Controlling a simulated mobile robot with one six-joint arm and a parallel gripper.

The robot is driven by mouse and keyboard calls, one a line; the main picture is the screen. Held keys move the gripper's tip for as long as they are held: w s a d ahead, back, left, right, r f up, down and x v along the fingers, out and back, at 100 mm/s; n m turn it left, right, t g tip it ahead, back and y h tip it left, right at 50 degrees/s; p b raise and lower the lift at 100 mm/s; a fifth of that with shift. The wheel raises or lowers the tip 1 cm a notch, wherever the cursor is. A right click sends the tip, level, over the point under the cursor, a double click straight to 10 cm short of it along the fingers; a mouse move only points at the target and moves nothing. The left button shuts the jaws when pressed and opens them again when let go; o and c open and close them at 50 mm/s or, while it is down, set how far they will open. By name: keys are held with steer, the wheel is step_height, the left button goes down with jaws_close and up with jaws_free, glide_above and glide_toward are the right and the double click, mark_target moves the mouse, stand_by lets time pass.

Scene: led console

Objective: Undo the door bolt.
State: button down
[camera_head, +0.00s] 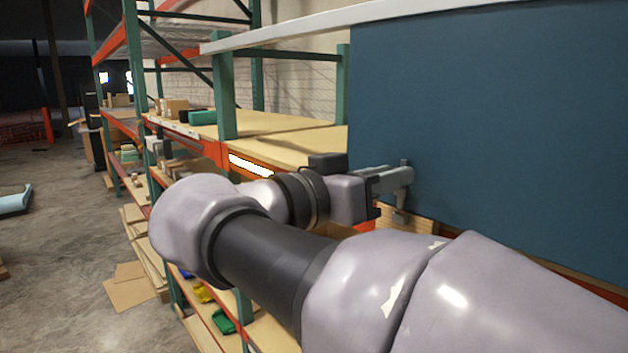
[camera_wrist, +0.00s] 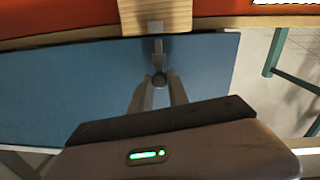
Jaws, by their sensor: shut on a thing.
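The blue door (camera_head: 490,110) is a large flat panel on the right in the head view; it also shows in the wrist view (camera_wrist: 70,85). The door bolt (camera_wrist: 158,50) is a small grey metal piece near the door's edge, by a wooden block (camera_wrist: 155,14). My gripper (camera_head: 405,175) reaches the door's left part in the head view. In the wrist view my gripper (camera_wrist: 159,84) has its two fingers shut on the bolt's dark round knob (camera_wrist: 159,79). The fingers and my arm hide part of the bolt in the head view.
Shelving with green posts (camera_head: 224,85) and orange beams stands behind and left of the door. A white rail (camera_head: 350,22) runs along the door's top. Small boxes (camera_head: 176,107) sit on a shelf. Open concrete floor (camera_head: 60,260) lies at the left.

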steer(key=c, duration=1.5)
jaws_free()
steer(key=shift+r, duration=0.3)
steer(key=shift+o, duration=1.1)
steer(key=shift+s+d, duration=0.1)
steer(key=shift+d, duration=0.05)
steer(key=shift+f, duration=0.1)
steer(key=p+v, duration=0.3)
steer(key=v, duration=1.4)
steer(key=shift+s+a, duration=0.1)
steer(key=shift+a, duration=0.15)
